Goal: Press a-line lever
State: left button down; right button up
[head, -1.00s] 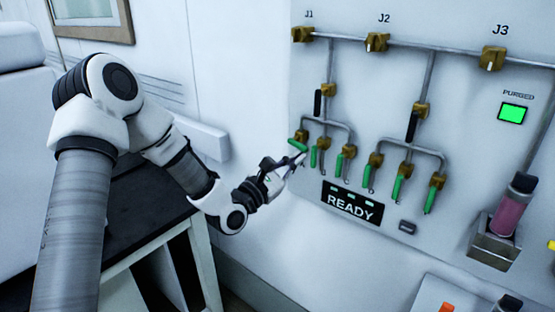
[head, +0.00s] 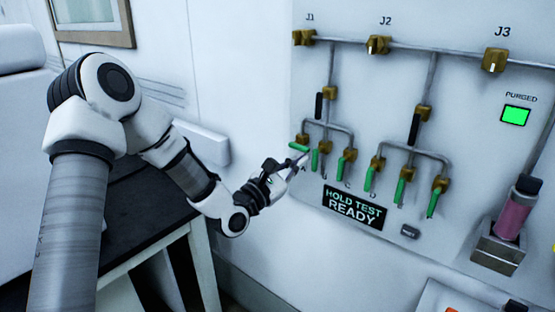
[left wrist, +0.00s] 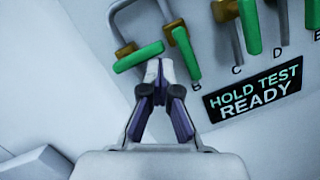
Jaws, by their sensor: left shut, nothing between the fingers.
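The leftmost green lever (head: 299,147), on the valve at the far left of the lower row, lies nearly level, while the other levers in that row hang down. In the left wrist view this lever (left wrist: 138,57) slants slightly across the pipe end. No A label is readable; B, C and D show in the wrist view. My left gripper (head: 303,158) is shut and empty, its tips just below the lever's right end. In the wrist view the shut fingertips (left wrist: 159,68) are beside that end; I cannot tell whether they touch. My right gripper is not in view.
The green lever labelled B (left wrist: 186,53) hangs close to the right of the fingertips. A black display (head: 354,208) reads HOLD TEST READY. A small grey button (head: 410,232) sits to its right. A green PURGED light (head: 515,116) is lit. A dark table (head: 150,226) stands below my left arm.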

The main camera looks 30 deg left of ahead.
pick_arm(q)
jog(key=s+f+b, duration=0.2)
jog(key=s+f, duration=0.4)
jog(key=s, duration=0.3)
jog(key=shift+s+a+f+b, duration=0.25)
jog(key=shift+s+a+b, duration=0.1)
